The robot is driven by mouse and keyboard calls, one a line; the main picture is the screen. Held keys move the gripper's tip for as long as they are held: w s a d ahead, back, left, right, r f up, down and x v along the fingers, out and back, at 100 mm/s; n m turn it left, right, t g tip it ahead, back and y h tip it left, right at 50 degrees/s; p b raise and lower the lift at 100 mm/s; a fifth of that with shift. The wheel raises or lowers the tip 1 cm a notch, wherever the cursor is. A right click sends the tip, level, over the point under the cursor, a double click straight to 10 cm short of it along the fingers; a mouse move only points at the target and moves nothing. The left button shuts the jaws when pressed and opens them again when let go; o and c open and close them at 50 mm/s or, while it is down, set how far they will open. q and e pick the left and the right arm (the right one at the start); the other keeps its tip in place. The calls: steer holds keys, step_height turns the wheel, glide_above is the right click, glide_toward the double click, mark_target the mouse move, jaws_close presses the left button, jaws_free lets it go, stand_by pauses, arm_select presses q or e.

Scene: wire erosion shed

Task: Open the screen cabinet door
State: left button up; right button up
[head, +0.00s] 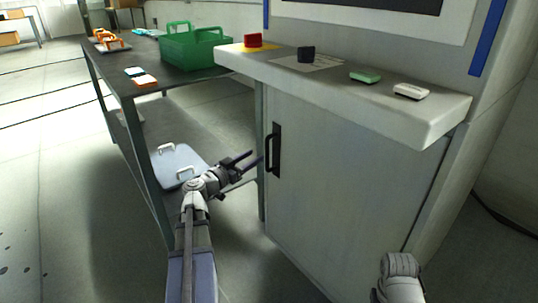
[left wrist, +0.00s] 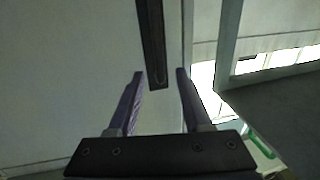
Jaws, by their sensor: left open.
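The screen cabinet's door (head: 340,200) is a pale grey panel below a thick ledge, and it looks shut. Its dark upright bar handle (head: 273,150) is near the door's left edge. My left gripper (head: 256,157) is open, just left of the handle in the head view. In the left wrist view the handle (left wrist: 153,45) runs down to between the two purple fingertips of my gripper (left wrist: 160,74), closer to the left one. I see no contact. My right arm shows at the bottom right of the head view, but its gripper is out of frame.
The ledge (head: 440,125) juts out above the door and carries a red block (head: 252,40), a dark block (head: 305,54), a green piece (head: 365,76) and a white piece (head: 411,91). A dark shelf table (head: 105,70) with a green basket (head: 190,50) stands left.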

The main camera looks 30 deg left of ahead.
arm_select(q)
glide_above(267, 167)
steer(key=shift+w+a, duration=0.15)
steer(key=shift+w, duration=0.25)
steer(key=shift+c, duration=0.4)
jaws_close()
stand_by(1.1)
